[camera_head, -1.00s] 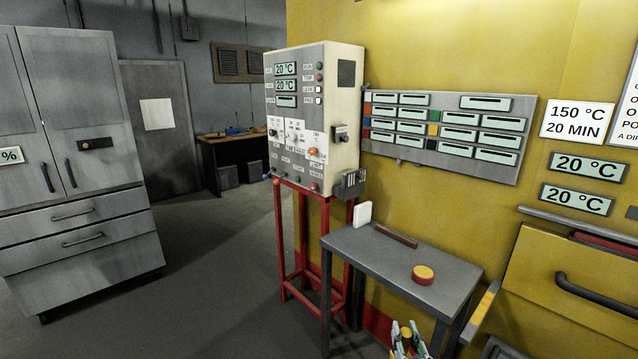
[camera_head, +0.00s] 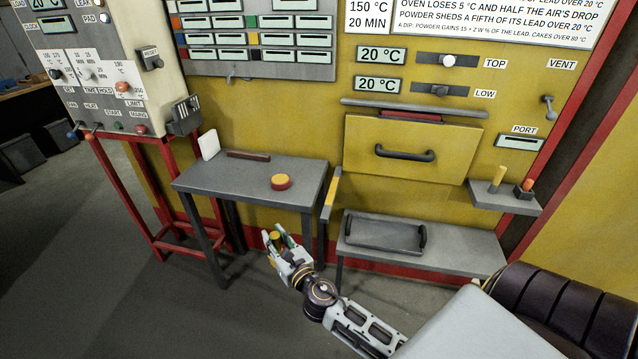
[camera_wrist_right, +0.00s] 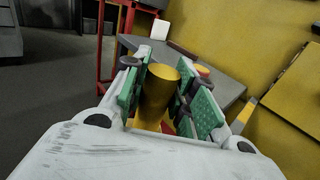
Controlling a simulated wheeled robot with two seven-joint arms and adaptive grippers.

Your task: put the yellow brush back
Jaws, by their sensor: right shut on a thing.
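The yellow brush shows as a yellow cylinder (camera_wrist_right: 159,88) between the green pads of my right gripper (camera_wrist_right: 165,95) in the right wrist view. My right gripper (camera_head: 284,247) is shut on it. In the head view its yellow top (camera_head: 275,237) pokes up between the fingers, and its lower part is hidden. The gripper is in the air in front of the small grey table (camera_head: 250,180), left of the low grey shelf. My left gripper is not in view.
A red and yellow round puck (camera_head: 281,182), a brown bar (camera_head: 248,155) and a white block (camera_head: 208,144) are on the table. A grey tray (camera_head: 383,234) sits on the low shelf (camera_head: 455,250). A side shelf (camera_head: 500,200) holds a yellow peg (camera_head: 497,178) and an orange-topped piece (camera_head: 526,186).

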